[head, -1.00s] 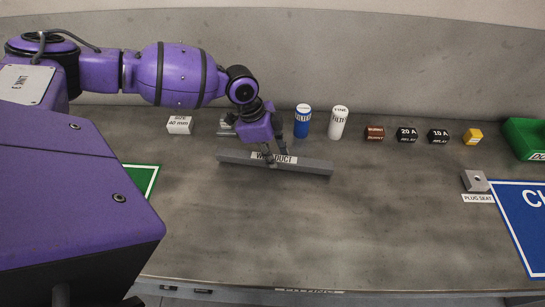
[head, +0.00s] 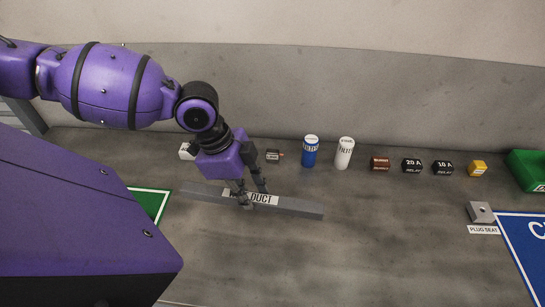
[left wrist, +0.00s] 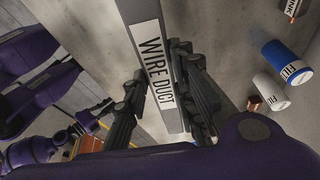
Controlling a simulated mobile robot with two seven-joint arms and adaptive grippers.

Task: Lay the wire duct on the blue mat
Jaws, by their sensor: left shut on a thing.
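The wire duct (head: 298,207) is a long grey bar with a white label. My left gripper (head: 250,198) is shut on it near its middle, with a finger on each side. The duct looks raised above the table. In the left wrist view the duct (left wrist: 136,12) runs between the two fingers (left wrist: 160,105), its label facing the camera. The blue mat (head: 527,248) with white lettering lies at the right edge of the head view, partly cut off and far to the right of the duct.
Along the back stand a blue can (head: 310,153), a white can (head: 345,155), a brown block (head: 380,164), two black relays (head: 412,166) and a yellow block (head: 478,169). A plug seat (head: 481,212) and green bin (head: 527,170) are near the mat. The middle table is clear.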

